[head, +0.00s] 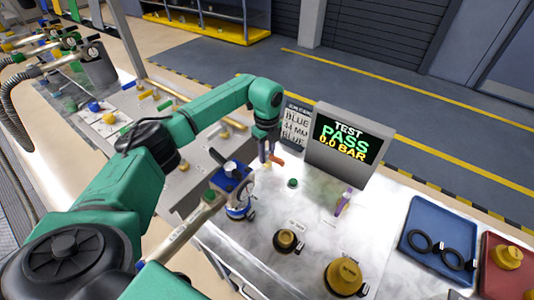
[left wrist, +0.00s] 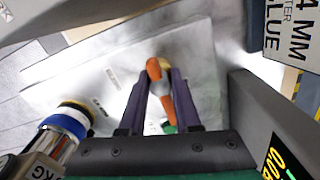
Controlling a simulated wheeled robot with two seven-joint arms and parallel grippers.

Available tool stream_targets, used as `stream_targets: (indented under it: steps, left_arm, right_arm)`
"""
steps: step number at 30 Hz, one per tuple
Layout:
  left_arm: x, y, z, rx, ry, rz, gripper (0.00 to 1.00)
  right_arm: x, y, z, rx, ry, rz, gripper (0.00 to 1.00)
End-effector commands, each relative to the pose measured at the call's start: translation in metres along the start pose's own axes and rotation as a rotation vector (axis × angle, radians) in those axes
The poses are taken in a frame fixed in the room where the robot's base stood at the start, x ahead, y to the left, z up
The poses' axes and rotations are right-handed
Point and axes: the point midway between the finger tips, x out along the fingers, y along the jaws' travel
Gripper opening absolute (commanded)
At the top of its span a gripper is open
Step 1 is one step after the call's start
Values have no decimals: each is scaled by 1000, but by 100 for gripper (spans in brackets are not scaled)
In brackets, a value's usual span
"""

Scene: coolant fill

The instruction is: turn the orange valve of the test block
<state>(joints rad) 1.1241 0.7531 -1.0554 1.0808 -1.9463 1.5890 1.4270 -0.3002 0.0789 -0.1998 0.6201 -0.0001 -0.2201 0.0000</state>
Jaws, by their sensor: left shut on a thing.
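The orange valve (head: 277,160) is a small lever handle at the left foot of the grey test block (head: 384,133). In the left wrist view the orange valve handle (left wrist: 154,70) lies between the two dark fingers. My left gripper (head: 267,160) points down at the valve, and it also shows in the left wrist view (left wrist: 161,88), shut on the handle. The lower part of the valve is partly hidden by the fingers. My right gripper is not in view.
A blue-topped fitting with a white and blue ring (head: 239,213) stands left of the valve. A sign (head: 296,127) stands behind. A green button (head: 292,183), a purple item (head: 343,202), dark and yellow caps (head: 343,277) and a blue tray (head: 440,212) are on the bench.

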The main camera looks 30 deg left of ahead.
Motion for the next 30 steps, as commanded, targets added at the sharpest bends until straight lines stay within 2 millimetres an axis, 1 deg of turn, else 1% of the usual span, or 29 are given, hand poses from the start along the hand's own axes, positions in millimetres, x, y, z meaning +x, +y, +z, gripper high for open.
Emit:
stream_targets:
  steps: [1, 2, 3, 4, 13, 17, 20, 23, 30]
  left_arm:
    - [-3, -1, 2, -3, -2, -7, 0]
    - [-3, -1, 2, -3, -2, -7, 35]
    - [-3, -1, 2, -3, -2, -7, 51]
    - [-3, -1, 2, -3, -2, -7, 62]
    - [-1, -1, 0, 0, 0, -3, 62]
    - [-10, -2, 1, 1, -1, -6, 62]
    - [-27, -2, 1, 1, -1, -8, 62]
    - [-52, -2, 1, 1, -2, -10, 62]
    - [-118, -1, 1, 0, -1, -9, 62]
  right_arm:
    - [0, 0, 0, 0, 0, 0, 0]
    - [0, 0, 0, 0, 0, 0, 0]
    - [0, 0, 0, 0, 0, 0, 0]
    - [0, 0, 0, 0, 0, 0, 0]
    - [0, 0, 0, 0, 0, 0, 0]
    - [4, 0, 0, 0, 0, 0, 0]
    - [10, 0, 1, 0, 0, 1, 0]
    - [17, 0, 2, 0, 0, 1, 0]
    - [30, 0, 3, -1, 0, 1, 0]
